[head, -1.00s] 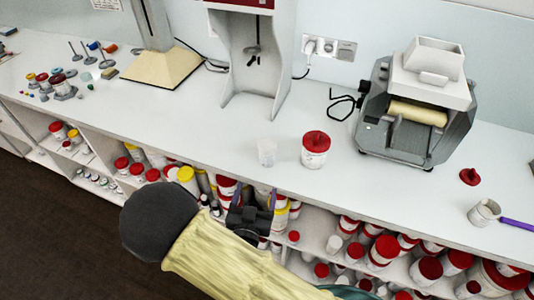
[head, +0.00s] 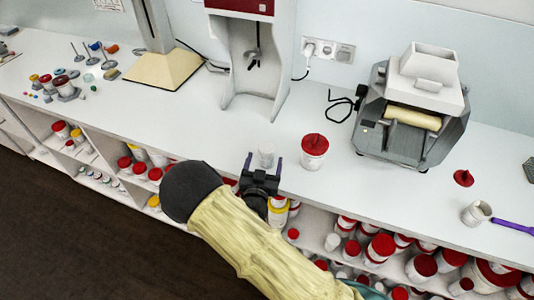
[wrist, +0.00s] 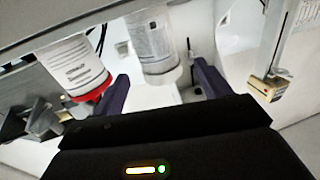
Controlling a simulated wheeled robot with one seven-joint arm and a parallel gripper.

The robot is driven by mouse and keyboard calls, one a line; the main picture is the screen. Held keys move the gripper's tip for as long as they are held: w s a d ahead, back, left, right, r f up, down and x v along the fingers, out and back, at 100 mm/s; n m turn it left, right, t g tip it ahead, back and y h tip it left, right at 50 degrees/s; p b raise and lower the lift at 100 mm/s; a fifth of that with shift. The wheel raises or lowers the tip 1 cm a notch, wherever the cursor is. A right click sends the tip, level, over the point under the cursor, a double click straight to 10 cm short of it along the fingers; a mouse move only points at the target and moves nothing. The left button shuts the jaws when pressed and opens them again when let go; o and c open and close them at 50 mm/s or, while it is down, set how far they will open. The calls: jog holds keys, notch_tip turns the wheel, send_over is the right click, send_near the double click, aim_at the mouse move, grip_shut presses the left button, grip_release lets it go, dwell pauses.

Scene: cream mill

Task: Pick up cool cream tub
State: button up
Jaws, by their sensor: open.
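A small whitish tub (head: 266,150) stands near the front edge of the counter. In the wrist view this pale tub (wrist: 155,45) has a printed label and shows between and beyond my fingers. A larger white tub with a red lid (head: 314,150) stands to its right; it also shows in the wrist view (wrist: 75,68). I cannot read either label well enough to tell which is the cool cream tub. My gripper (head: 264,160) is open and empty, its purple fingers pointing at the small tub at the counter's front edge. I cannot tell whether they touch it.
The counter (head: 215,135) is clear around the two tubs. A mixer stand (head: 275,90) is behind, and a roller mill (head: 410,120) stands to the right. Shelves below hold several tubs.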

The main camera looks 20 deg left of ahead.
aim_at(265, 158)
jog(key=shift+w+a+f+p, duration=0.2)
jog(key=shift+w+p, duration=0.4)
jog(key=shift+w, duration=0.7)
jog(key=shift+w+a+f+p, duration=0.15)
jog(key=shift+w+p, duration=0.45)
jog(key=shift+w, duration=0.65)
jog(key=shift+r, duration=0.1)
jog(key=c, duration=1.1)
notch_tip(265, 158, up, 10)
jog(key=shift+b, duration=1.1)
